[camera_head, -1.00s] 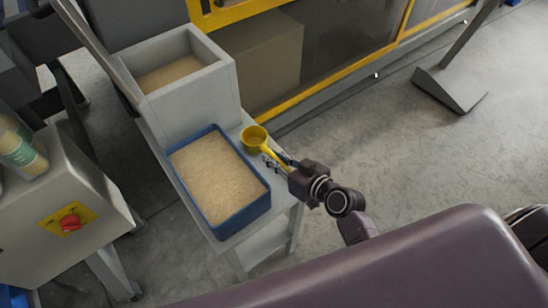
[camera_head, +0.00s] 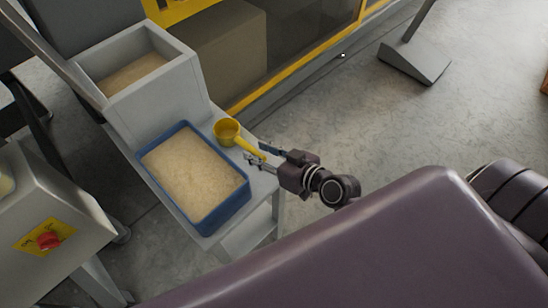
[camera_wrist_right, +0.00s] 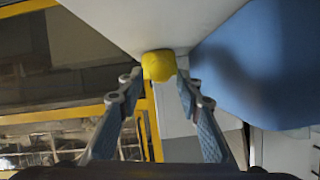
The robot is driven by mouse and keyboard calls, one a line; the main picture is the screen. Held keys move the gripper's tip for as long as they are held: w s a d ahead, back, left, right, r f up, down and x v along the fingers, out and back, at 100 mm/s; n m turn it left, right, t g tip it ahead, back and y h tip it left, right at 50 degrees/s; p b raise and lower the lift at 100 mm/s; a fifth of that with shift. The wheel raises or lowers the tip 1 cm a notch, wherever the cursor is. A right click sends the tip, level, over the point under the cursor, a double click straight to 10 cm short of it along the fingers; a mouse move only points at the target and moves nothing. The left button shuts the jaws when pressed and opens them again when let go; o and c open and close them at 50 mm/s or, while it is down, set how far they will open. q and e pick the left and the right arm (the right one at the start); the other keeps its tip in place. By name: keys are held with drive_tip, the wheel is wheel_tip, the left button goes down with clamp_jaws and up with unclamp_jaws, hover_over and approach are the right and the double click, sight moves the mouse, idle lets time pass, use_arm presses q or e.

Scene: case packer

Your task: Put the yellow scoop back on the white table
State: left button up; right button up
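The yellow scoop (camera_head: 226,131) rests on the white table (camera_head: 219,118), beside the blue tub of grain. Its handle points toward my right gripper (camera_head: 262,154). The right gripper is open, its two fingers spread around the handle's end with gaps beside it. In the right wrist view the yellow scoop (camera_wrist_right: 158,66) shows between and just beyond the open fingertips of the right gripper (camera_wrist_right: 158,84). My left gripper is not in view.
The blue tub (camera_head: 226,210) stands close to the right gripper on the table. A grey-white hopper box (camera_head: 160,105) with grain stands behind it. A yellow-framed machine (camera_head: 285,91) is at the back. Open floor lies to the right.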

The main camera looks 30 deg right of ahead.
drive_tip(key=v, duration=0.6)
drive_tip(key=shift+s+b, duration=0.25)
drive_tip(key=shift+b, duration=0.1)
drive_tip(key=shift+s+d+r, duration=0.25)
drive_tip(key=shift+s+r, duration=0.15)
drive_tip(key=shift+s, duration=0.1)
